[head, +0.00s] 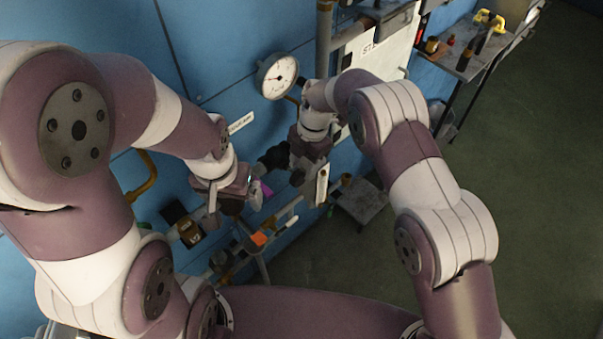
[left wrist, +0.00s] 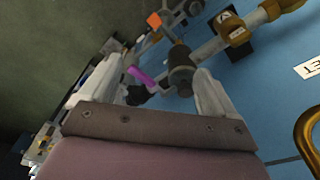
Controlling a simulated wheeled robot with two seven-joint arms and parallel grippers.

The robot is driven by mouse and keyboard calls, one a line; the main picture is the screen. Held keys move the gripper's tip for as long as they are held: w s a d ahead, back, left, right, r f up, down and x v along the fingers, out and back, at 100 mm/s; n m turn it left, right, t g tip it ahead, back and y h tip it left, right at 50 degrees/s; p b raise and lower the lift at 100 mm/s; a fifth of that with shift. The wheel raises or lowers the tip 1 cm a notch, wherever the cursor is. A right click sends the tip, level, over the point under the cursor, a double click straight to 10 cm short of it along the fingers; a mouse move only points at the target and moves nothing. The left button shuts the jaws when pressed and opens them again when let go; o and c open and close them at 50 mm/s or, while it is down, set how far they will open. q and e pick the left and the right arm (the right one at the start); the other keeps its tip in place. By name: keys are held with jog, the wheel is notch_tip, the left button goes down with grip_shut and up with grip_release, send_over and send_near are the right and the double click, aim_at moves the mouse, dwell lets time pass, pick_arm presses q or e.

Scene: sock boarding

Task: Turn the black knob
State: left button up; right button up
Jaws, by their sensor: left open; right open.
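A black lobed knob (head: 275,157) shows between my two grippers in the head view, in front of the blue wall. A dark cylindrical piece (left wrist: 181,72) stands on the pipework between the fingers in the left wrist view. I cannot tell whether it is touched, or which dark piece the task names. My left gripper (head: 236,197) is open at the pipework, left of and below the lobed knob; it also shows in the left wrist view (left wrist: 168,92). My right gripper (head: 310,183) is open, just right of the lobed knob, pointing down. Its fingertips are partly hidden.
A round gauge (head: 278,76) hangs above the grippers. A purple piece (head: 266,190) and an orange tag (head: 258,239) are close to the left gripper. Yellow pipe (head: 143,176) runs along the wall at left.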

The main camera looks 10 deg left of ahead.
jog(key=p+v, duration=0.8)
jog(key=v, duration=0.1)
jog(key=shift+r, duration=0.2)
jog(key=shift+w+d, duration=0.1)
